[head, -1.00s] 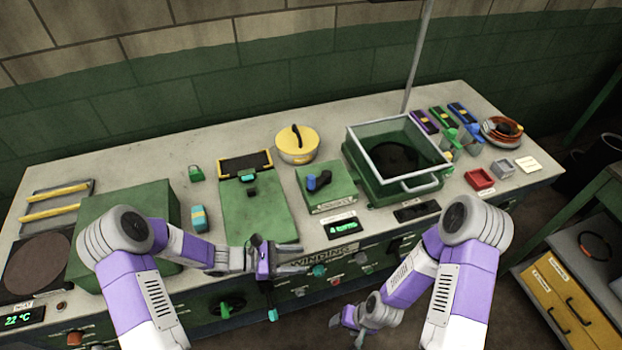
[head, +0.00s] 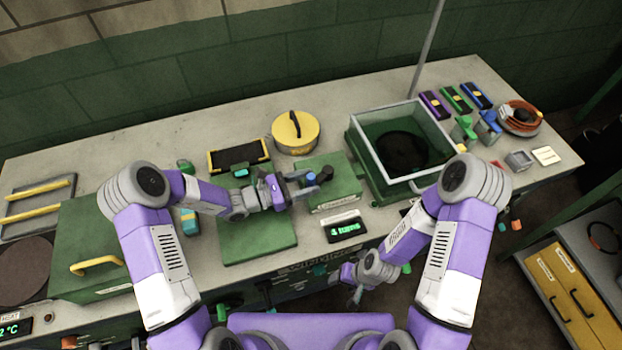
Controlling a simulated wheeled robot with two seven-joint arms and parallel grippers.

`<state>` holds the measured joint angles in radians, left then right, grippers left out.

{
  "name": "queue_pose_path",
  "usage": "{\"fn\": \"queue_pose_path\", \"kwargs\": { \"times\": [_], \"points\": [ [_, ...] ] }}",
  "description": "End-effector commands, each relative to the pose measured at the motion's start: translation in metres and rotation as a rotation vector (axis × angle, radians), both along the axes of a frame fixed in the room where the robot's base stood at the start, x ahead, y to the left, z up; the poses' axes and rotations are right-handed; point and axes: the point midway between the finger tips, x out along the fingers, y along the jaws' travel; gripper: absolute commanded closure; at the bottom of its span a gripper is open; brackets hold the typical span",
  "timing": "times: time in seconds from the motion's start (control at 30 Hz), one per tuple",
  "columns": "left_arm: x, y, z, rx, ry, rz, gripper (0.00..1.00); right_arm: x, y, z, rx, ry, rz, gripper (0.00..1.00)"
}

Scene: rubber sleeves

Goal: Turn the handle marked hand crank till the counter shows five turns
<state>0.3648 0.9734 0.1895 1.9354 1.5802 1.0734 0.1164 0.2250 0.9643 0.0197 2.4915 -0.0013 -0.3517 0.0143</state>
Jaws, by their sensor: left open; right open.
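The hand crank is a green box (head: 340,192) with a small crank on top, which has a blue knob (head: 311,178) and a black part (head: 325,174). A white label lies at its front edge, too small to read surely. The counter (head: 345,230) in front shows green digits and a word like "turns"; I cannot read the number surely. My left gripper (head: 303,183) is open at the left of the crank, its fingertips close to the blue knob; I cannot tell whether they touch it. My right gripper (head: 357,292) is open and low, in front of the bench edge.
A green-framed open box (head: 362,172) stands right of the crank. A yellow round pot (head: 295,132) stands behind it. A flat green plate (head: 262,240) lies below my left wrist. A yellow-drawer cabinet (head: 560,285) is at the lower right.

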Motion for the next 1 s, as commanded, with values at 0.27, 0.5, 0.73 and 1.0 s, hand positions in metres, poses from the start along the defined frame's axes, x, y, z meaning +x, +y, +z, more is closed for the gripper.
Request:
{"fn": "queue_pose_path", "kwargs": {
  "times": [0.27,0.5,0.73,1.0],
  "points": [
    [0.0058,-0.0146,-0.0002,0.001,0.0,0.001,0.47,0.0005,0.0,-0.0001,0.0,-0.001,0.0,0.39],
    [0.0057,-0.0144,-0.0002,0.001,0.0,0.001,0.56,0.0005,0.0,-0.0001,0.0,-0.001,0.0,0.39],
    [0.0057,-0.0142,-0.0002,0.001,0.0,0.001,0.92,0.0005,0.0,-0.0001,0.0,-0.001,0.0,0.39],
    [0.0059,-0.014,-0.0002,0.001,-0.001,0.0,1.0,0.0005,0.0,-0.0003,0.0,-0.001,0.0,0.39]
  ]
}}
